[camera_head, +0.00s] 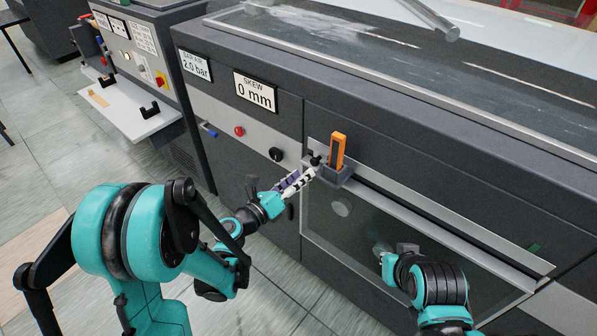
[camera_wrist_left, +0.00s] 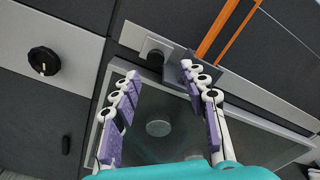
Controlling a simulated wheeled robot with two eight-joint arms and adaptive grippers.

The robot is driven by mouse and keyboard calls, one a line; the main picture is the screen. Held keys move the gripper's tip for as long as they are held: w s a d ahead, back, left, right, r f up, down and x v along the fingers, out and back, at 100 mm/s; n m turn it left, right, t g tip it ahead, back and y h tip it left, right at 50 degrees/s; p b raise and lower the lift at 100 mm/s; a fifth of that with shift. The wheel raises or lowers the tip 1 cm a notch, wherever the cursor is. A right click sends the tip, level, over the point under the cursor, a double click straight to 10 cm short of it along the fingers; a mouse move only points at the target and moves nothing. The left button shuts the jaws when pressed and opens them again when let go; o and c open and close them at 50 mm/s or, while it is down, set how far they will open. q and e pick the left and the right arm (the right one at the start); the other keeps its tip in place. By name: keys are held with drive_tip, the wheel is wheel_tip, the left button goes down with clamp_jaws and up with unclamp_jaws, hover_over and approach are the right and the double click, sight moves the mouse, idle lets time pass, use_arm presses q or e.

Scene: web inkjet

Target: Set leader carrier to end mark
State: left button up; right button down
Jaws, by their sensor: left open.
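A small grey block with a black knob (camera_head: 315,160), which looks like the leader carrier, sits at the left end of the pale rail on the machine front. Its knob (camera_wrist_left: 155,58) also shows in the left wrist view. A small green mark (camera_head: 533,248), likely the end mark, is near the rail's right end. My left gripper (camera_head: 310,174) is open at the knob; in its wrist view the two purple-padded fingers (camera_wrist_left: 162,80) stand apart with the knob just beyond, between their tips. My right gripper (camera_head: 386,256) is low before the glass panel, its fingers unclear.
A dark round knob (camera_head: 276,154) and red button (camera_head: 239,131) are on the panel to the left. The rail (camera_head: 440,230) looks clear rightward.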

sight(313, 163)
use_arm(q)
drive_tip(key=shift+n+t, duration=0.3)
drive_tip(key=shift+n, duration=0.6)
drive_tip(key=x, duration=0.7)
drive_tip(key=shift+w+a+f+b, duration=0.1)
drive_tip(key=shift+w+f+b, duration=0.1)
drive_tip(key=shift+w+b, duration=0.15)
clamp_jaws()
